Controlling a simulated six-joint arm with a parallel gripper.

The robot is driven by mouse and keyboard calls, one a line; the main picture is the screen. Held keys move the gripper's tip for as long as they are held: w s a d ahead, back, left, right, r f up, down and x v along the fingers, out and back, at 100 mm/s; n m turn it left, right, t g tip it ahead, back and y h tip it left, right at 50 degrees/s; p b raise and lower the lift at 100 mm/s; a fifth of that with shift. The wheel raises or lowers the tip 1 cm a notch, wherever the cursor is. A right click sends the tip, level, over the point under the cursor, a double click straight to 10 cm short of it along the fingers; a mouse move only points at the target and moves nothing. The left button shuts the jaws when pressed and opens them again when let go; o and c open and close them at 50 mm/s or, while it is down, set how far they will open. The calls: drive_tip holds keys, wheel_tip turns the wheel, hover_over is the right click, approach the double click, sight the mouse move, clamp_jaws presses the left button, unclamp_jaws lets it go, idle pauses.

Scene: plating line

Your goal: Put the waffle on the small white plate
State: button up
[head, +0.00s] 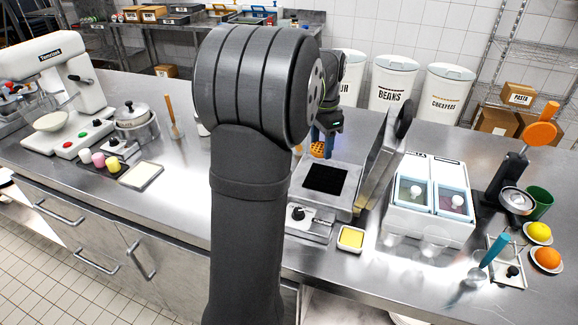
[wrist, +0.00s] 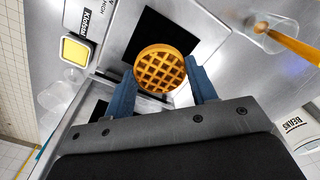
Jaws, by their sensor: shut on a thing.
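The round golden-brown waffle (wrist: 160,68) is held between the two blue fingers of my gripper (wrist: 162,78), its grid face toward the wrist camera. In the head view the waffle (head: 317,149) shows small beside my gripper (head: 324,143), at the far side of the open waffle iron (head: 301,210). In the wrist view the iron's black plate (wrist: 151,36) lies behind the waffle. I cannot make out a small round white plate in either view. My arm hides part of the counter in the head view.
The iron's raised lid (head: 378,160) stands right of its black plate. A yellow-filled square dish (head: 351,238) sits in front, and a white two-lidded container (head: 428,208) to the right. A pale square tray (head: 141,176) lies at left.

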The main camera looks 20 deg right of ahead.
drive_tip(key=w+a+f, duration=0.2)
drive_tip(key=a+f, duration=0.1)
drive_tip(key=a, duration=1)
drive_tip(key=w+a+f, duration=0.3)
drive_tip(key=w+a, duration=0.1)
drive_tip(key=w+a+f, duration=0.3)
drive_tip(key=w+f, duration=0.1)
drive_tip(key=shift+a, duration=0.4)
drive_tip(key=shift+w+a+f, duration=0.15)
drive_tip(key=shift+w+f, duration=0.05)
drive_tip(key=shift+f, duration=1.9)
drive_tip(key=shift+o, duration=1.4)
drive_tip(key=shift+f, duration=0.15)
drive_tip(key=o, duration=0.4)
wheel_tip(320, 180, up, 12)
drive_tip(key=shift+r, duration=0.2)
